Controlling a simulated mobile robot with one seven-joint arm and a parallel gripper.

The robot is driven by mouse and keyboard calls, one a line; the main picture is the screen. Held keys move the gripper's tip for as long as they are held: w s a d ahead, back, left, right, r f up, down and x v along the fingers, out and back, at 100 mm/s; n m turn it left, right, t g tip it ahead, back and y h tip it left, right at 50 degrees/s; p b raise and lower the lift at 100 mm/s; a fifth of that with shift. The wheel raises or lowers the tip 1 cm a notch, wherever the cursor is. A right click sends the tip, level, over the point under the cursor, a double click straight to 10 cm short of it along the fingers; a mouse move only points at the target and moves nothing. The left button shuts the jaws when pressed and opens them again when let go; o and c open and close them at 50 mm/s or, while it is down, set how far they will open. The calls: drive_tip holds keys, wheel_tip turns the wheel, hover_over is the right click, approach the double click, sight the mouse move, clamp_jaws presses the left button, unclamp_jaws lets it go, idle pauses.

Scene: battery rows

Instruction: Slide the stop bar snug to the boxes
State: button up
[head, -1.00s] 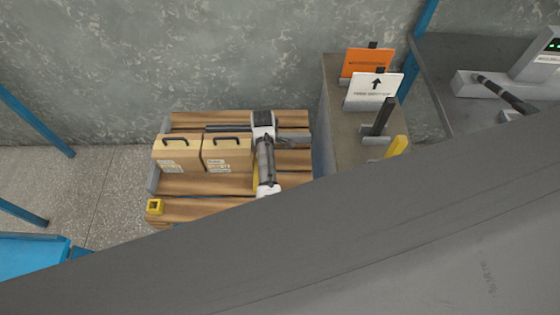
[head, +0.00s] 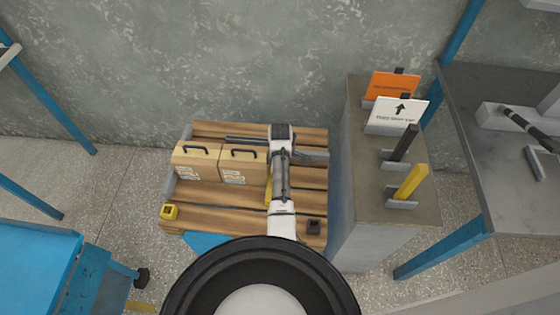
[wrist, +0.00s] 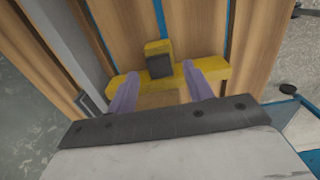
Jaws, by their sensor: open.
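Two tan boxes with black handles, a left box (head: 196,160) and a right box (head: 243,165), stand side by side on a slatted wooden pallet (head: 225,218). The yellow stop bar (head: 268,192) shows as a sliver right of the right box, mostly hidden under my arm; any gap there cannot be judged. In the wrist view the stop bar (wrist: 213,77) lies across the slats, with a raised yellow block and dark pad (wrist: 159,66) at its middle. My gripper (wrist: 162,70) is open, its two purple fingers over the bar, one either side of the block. A tan surface shows between them.
A grey-brown cabinet (head: 375,215) stands right of the pallet, carrying an orange sign (head: 392,86), a white arrow sign (head: 402,112), and black and yellow upright bars. A concrete wall is behind.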

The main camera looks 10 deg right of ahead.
wheel_tip(320, 180, up, 13)
drive_tip(key=shift+f, duration=0.15)
idle(0.5)
